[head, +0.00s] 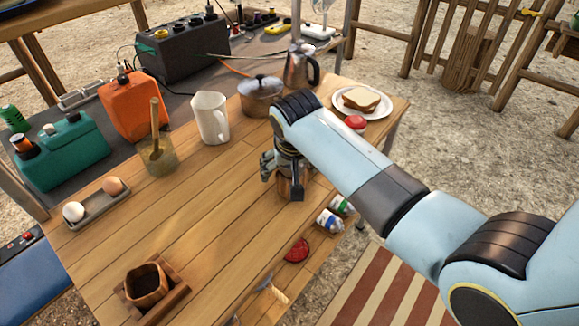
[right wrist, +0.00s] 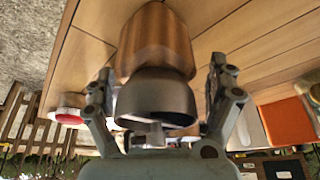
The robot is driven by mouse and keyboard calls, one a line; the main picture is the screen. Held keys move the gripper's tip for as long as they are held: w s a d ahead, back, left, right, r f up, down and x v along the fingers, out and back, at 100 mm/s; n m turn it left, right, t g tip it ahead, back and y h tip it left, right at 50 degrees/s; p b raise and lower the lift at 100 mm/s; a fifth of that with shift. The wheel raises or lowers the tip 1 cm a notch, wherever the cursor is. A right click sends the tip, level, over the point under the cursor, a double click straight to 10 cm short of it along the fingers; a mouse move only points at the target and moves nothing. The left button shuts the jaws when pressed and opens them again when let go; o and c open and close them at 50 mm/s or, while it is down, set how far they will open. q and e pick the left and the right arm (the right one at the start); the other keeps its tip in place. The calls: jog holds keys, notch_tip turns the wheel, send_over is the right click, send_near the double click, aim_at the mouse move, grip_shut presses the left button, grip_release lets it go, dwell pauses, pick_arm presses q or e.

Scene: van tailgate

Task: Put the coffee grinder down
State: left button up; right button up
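The coffee grinder (right wrist: 157,45) has a copper-brown body and a dark metal top part. In the head view the grinder (head: 287,186) is on the wooden table, right of the middle and partly hidden by my right gripper (head: 284,172). It looks upright, but its base is hard to see. In the right wrist view my right gripper (right wrist: 162,85) has one finger on each side of the grinder. The fingers stand apart from it, with a visible gap on the right side. My left gripper is not in view.
On the wooden table (head: 190,215), a red half-round item (head: 296,250) and small jars (head: 330,221) lie near the right edge. A white pitcher (head: 211,118), a pot (head: 261,97) and a plate with bread (head: 363,102) stand behind. The table's middle left is clear.

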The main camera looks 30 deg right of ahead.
jog(key=shift+r, duration=0.1)
jog(key=p+v, duration=0.1)
jog(key=v, duration=1.1)
jog(key=s+d+r+n, duration=0.1)
jog(key=s+n, duration=0.2)
jog(key=s, duration=0.8)
jog(key=s+d+r+n, duration=0.1)
jog(key=s+r+n, duration=0.15)
jog(key=s, duration=0.75)
jog(key=s+d+f+g+b, duration=0.15)
jog(key=f+b, duration=0.25)
jog(key=f, duration=1.4)
jog(key=s+d+f+b, duration=0.15)
jog(key=f+b, duration=0.25)
jog(key=f, duration=1.4)
jog(key=s+f+g+y+b, duration=0.1)
jog(key=s+f+b, duration=0.4)
jog(key=s+f, duration=1.3)
notch_tip(320, 180, down, 2)
jog(key=shift+s+d+f, duration=0.15)
jog(key=shift+d, duration=0.1)
